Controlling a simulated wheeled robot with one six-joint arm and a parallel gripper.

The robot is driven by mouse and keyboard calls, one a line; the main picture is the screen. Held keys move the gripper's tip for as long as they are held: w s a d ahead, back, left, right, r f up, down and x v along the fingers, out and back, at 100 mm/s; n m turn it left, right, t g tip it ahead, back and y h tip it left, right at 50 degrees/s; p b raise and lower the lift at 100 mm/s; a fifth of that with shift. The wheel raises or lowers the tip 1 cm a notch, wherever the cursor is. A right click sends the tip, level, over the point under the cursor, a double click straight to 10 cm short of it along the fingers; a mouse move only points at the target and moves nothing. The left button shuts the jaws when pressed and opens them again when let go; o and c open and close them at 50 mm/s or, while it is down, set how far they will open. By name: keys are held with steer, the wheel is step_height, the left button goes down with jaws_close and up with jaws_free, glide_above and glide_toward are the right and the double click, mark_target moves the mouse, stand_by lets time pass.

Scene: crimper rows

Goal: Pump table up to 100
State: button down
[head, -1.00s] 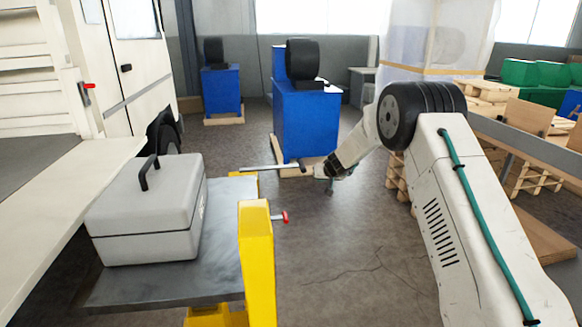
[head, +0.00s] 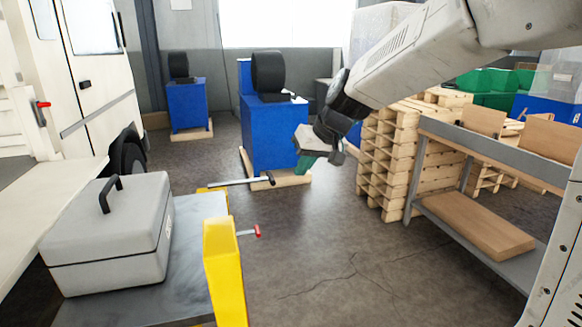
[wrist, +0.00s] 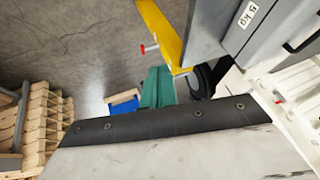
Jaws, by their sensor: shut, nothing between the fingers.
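The lift table has a grey top (head: 187,262) and a yellow frame (head: 224,265). A grey toolbox (head: 115,235) stands on the top; its "5 kg" label shows in the wrist view (wrist: 248,14). A pump lever (head: 240,182), a metal bar with a dark end grip, sticks out to the right, roughly level. A thin lever with a red knob (head: 257,231) sits lower on the yellow frame. My gripper (head: 305,165), with teal fingers, is shut and empty, right of the lever's end and apart from it in the picture. Its fingers also show in the wrist view (wrist: 158,88). No height reading is visible.
A white vehicle (head: 85,80) stands left. Blue cabinets (head: 278,135) with black rollers stand behind the lever. Stacked pallets (head: 388,150) and a grey shelf bench (head: 440,140) are on the right. The floor right of the table is open.

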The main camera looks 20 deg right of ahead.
steer(key=s+d+f+g+h, duration=0.1)
steer(key=s+d, duration=0.1)
steer(key=s, duration=0.9)
steer(key=s+d+m+g+h, duration=0.1)
steer(key=s, duration=1)
steer(key=s+d+f+g+h, duration=0.1)
steer(key=s+d, duration=0.1)
steer(key=s, duration=1)
steer(key=shift+d+f+m+g+h, duration=0.3)
steer(key=shift+d+f+h, duration=0.05)
steer(key=shift+h, duration=0.05)
